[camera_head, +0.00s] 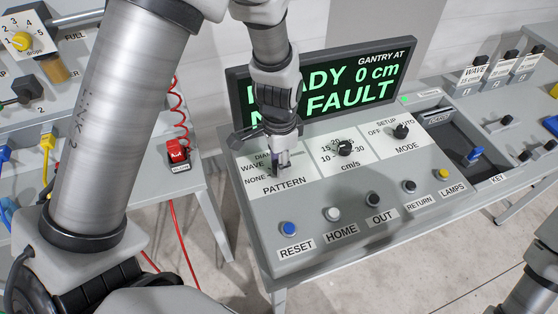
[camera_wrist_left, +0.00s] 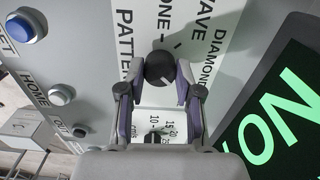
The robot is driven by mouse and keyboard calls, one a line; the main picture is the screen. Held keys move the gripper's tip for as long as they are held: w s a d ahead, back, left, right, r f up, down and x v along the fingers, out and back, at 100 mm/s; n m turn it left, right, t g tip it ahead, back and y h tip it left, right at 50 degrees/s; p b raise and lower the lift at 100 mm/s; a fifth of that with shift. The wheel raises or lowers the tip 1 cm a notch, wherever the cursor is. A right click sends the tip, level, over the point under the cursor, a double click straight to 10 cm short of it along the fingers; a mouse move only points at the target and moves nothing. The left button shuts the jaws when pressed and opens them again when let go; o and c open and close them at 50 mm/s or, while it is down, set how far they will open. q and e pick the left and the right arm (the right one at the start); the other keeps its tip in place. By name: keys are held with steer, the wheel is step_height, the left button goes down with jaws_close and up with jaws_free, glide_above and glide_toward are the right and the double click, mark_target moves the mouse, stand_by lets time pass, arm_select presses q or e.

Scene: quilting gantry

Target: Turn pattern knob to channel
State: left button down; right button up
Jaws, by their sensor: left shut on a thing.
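The pattern knob (camera_wrist_left: 160,68), round and black, sits on the white PATTERN plate at the left of the grey console. My left gripper (camera_wrist_left: 158,76) is shut on it, one finger on each side, in the left wrist view. In the head view my left gripper (camera_head: 280,160) comes down over the knob from above and hides most of it. The words DIAMOND, WAVE and NONE show on the plate; the channel mark is hidden. I cannot tell which mark the knob points to. My right gripper is out of view.
The display (camera_head: 325,85) reads READY, 0 cm and NO FAULT, partly hidden by my arm. The cm/s knob (camera_head: 345,148) and mode knob (camera_head: 401,131) stand right of the PATTERN plate. Several buttons, such as the blue reset button (camera_head: 289,229), line the console's front.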

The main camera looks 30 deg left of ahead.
arm_select(q)
steer(key=shift+s+f+m, duration=0.1)
steer(key=shift+f+m, duration=0.05)
steer(key=shift+m, duration=0.25)
steer(key=c, duration=0.8)
jaws_free()
steer(key=shift+r, duration=0.35)
step_height(320, 180, up, 11)
steer(key=shift+r, duration=0.2)
